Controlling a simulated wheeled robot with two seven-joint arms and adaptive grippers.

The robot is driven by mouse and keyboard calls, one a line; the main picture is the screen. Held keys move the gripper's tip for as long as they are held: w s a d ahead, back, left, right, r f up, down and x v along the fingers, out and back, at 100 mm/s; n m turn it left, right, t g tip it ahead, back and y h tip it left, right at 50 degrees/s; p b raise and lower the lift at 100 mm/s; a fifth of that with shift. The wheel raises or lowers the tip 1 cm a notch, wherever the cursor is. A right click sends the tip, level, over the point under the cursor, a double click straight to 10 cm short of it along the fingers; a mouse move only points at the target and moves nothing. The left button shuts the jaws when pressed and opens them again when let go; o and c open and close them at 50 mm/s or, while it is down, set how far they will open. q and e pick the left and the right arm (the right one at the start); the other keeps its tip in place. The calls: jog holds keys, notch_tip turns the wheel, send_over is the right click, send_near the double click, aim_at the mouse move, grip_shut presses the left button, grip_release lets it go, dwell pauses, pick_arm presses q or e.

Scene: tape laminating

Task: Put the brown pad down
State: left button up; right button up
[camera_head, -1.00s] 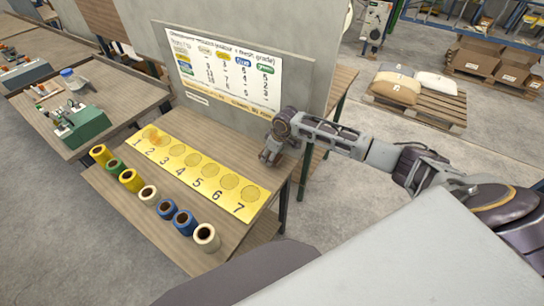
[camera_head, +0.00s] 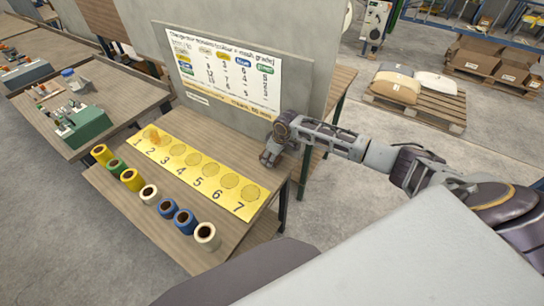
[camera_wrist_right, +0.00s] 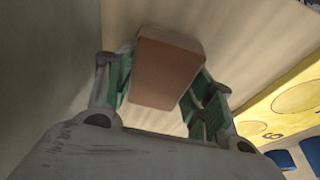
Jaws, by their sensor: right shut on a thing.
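The brown pad (camera_wrist_right: 166,72) is a small block with rounded edges, seen in the right wrist view between the green-lined fingers of my right gripper (camera_wrist_right: 163,85). The gripper is shut on it. In the head view my right gripper (camera_head: 268,158) is low over the right back part of the wooden table (camera_head: 240,141), near the upright panel. The pad is hidden there by the gripper. I cannot tell whether the pad touches the table. My left gripper is not in view.
A yellow strip (camera_head: 196,167) with circles numbered 1 to 7 lies left of my right gripper; an orange thing (camera_head: 153,136) is at its left end. Several coloured rolls (camera_head: 149,194) stand along the front edge. A panel with a printed chart (camera_head: 226,68) rises behind the table.

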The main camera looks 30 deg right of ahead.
aim_at(278, 159)
jog(key=shift+s+f, duration=0.25)
jog(key=shift+f, duration=0.2)
jog(key=o, duration=0.7)
jog(key=shift+c, duration=0.2)
jog(key=shift+o, duration=1.2)
jog(key=shift+f, duration=0.15)
jog(key=shift+w+f, duration=0.1)
jog(key=shift+w, duration=0.05)
jog(key=shift+r, duration=0.3)
jog(key=shift+w+r, duration=0.1)
jog(key=shift+r, duration=0.35)
jog(key=v, duration=1.2)
